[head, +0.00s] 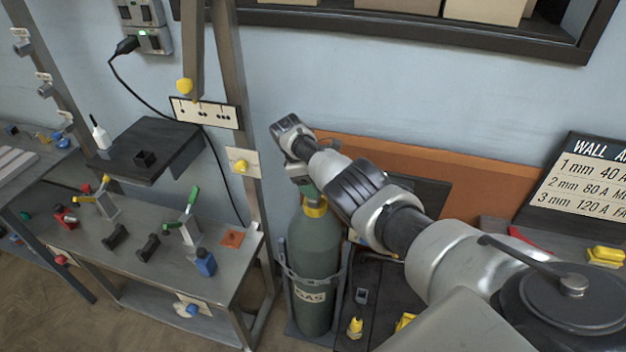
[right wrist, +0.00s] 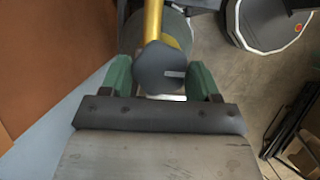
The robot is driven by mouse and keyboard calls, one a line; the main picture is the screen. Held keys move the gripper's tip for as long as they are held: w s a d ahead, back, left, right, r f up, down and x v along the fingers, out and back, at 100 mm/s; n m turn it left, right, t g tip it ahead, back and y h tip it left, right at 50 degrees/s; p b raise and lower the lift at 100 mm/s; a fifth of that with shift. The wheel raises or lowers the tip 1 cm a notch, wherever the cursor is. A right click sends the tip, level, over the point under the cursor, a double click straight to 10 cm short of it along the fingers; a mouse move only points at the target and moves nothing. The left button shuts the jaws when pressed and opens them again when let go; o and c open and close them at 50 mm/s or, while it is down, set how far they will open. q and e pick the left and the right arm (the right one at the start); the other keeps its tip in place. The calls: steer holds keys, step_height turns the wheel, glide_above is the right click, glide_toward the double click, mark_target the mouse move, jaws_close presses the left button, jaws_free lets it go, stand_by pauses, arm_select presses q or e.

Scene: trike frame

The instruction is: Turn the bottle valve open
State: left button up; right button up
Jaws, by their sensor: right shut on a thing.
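The dark green gas bottle (head: 315,262) stands upright in a metal holder in the head view, with a "GAS" label and a yellow collar (head: 315,208). My right arm reaches over it from the right, and my right gripper (head: 307,188) is at its top, mostly hiding the valve. In the right wrist view the valve's dark round knob (right wrist: 160,68) sits between the green fingers of my right gripper (right wrist: 163,80), which is shut on it. A light mark on the knob points right. A yellow stem (right wrist: 153,20) extends beyond it. My left gripper is not in view.
A metal workbench (head: 150,270) with clamps and small blocks stands left of the bottle, with an upright post (head: 238,130) close by. An orange-brown panel (head: 410,160) runs behind my right arm. A dark surface with small yellow parts (head: 355,327) lies right of the bottle.

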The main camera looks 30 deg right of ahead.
steer(key=shift+w+r, duration=0.1)
steer(key=shift+r, duration=0.05)
steer(key=o, duration=0.9)
steer(key=b+v, duration=0.2)
steer(key=v, duration=0.8)
steer(key=shift+w+a+r, duration=0.1)
steer(key=shift+a+r, duration=0.1)
steer(key=shift+r, duration=0.05)
